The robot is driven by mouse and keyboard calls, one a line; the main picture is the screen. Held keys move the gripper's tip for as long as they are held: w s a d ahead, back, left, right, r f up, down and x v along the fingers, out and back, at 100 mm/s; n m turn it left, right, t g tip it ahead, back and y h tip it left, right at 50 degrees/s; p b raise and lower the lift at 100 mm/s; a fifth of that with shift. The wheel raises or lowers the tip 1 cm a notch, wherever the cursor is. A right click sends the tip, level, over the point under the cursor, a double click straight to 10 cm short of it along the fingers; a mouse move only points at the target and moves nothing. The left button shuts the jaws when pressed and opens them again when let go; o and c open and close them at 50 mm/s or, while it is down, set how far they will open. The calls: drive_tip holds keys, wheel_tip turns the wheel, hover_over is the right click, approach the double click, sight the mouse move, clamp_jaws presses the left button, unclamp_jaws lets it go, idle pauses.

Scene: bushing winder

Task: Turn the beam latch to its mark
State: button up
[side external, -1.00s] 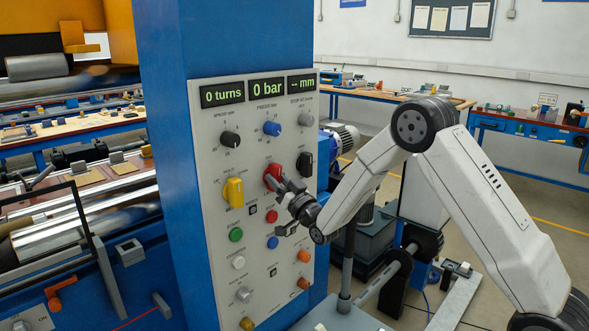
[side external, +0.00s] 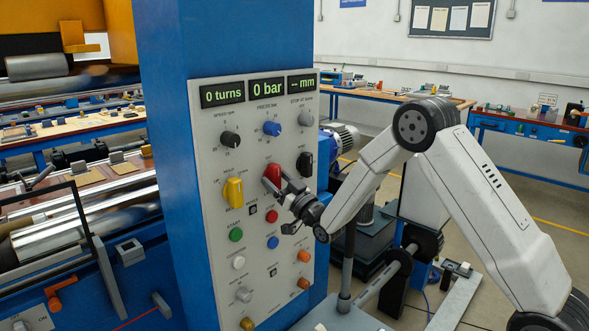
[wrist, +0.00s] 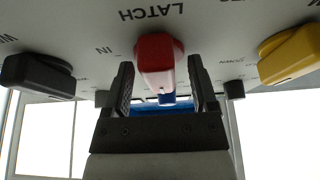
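The beam latch is a red knob (side external: 271,175) in the middle of the grey control panel. In the wrist view the red knob (wrist: 158,62) hangs below the upside-down word LATCH, with its bar in line with the view's vertical. My gripper (side external: 284,186) is just in front of the knob, at its lower right in the side view. In the wrist view the two fingers of my gripper (wrist: 162,88) stand apart on either side of the knob's lower end, with a visible gap at each side. The latch's exact mark is too small to read.
A yellow selector (side external: 233,192) is left of the latch and a black knob (side external: 304,164) is right of it. Several push buttons sit below, including a blue one (side external: 273,242). Displays top the panel (side external: 213,285). The space in front is otherwise clear.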

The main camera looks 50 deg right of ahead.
drive_tip(key=shift+s, duration=0.1)
drive_tip(key=v, duration=0.7)
drive_tip(key=shift+s, duration=0.3)
idle(0.3)
drive_tip(key=shift+f, duration=0.2)
drive_tip(key=s+a+f+g, duration=0.2)
drive_tip(key=s+f+g, duration=0.1)
drive_tip(key=s+g, duration=0.3)
drive_tip(key=s+a+f+g, duration=0.2)
drive_tip(key=s+f+g, duration=0.1)
drive_tip(key=s+g, duration=0.4)
drive_tip(key=s+a+f+g, duration=0.3)
drive_tip(key=s+g, duration=0.3)
drive_tip(key=s, duration=0.4)
drive_tip(key=shift+s+f+g, duration=0.25)
drive_tip(key=shift+f+g, duration=0.1)
drive_tip(key=shift+g, duration=0.05)
drive_tip(key=shift+w, duration=0.1)
